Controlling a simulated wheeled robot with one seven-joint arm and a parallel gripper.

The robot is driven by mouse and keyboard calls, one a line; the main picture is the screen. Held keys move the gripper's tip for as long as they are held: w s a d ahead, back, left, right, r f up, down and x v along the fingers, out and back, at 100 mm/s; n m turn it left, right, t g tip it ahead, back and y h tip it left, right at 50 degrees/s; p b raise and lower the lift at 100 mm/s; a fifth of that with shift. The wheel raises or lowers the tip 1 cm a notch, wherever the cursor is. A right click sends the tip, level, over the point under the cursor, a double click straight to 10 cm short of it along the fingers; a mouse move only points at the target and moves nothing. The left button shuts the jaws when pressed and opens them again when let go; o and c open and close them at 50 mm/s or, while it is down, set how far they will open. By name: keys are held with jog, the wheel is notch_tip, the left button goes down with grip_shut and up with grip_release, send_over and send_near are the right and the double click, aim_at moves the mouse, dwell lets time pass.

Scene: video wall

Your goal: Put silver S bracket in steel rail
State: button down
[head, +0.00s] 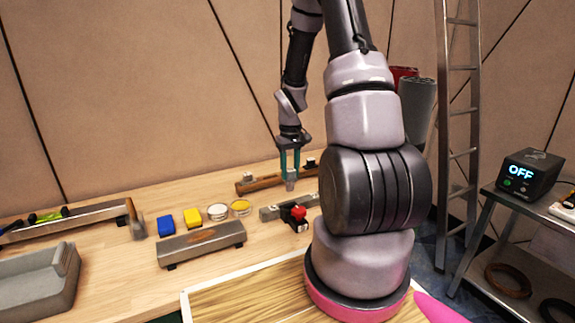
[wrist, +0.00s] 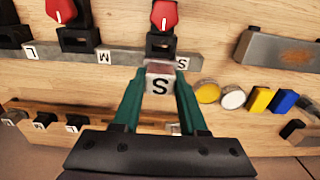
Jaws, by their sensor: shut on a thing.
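My gripper (head: 290,172) is shut on the silver S bracket (wrist: 160,82), a small pale block with a black S on its face. In the wrist view my teal fingers (wrist: 160,94) clasp it from both sides. In the head view the bracket (head: 291,185) hangs below the fingertips, above the table. The steel rail (wrist: 130,59) is a grey bar with L, M and S labels. It lies just beyond the bracket in the wrist view, and in the head view (head: 270,213) below and in front of my gripper. I cannot tell whether bracket and rail touch.
Black clamps with red knobs (wrist: 163,16) stand along the steel rail. A wooden rail (head: 262,182) with labels lies behind. Yellow (head: 193,218) and blue blocks (head: 166,226), round tins (head: 217,211) and a grey bar (head: 200,245) stand to the left. Bare wood lies between.

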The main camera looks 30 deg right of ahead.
aim_at(290, 191)
jog(key=shift+s+f, duration=0.2)
jog(key=shift+f, duration=2.15)
jog(key=shift+f, duration=0.45)
jog(key=shift+f, duration=0.7)
jog(key=shift+f, duration=0.35)
jog(key=shift+f, duration=0.35)
jog(key=shift+f, duration=0.35)
jog(key=shift+f, duration=0.35)
jog(key=shift+f, duration=0.15)
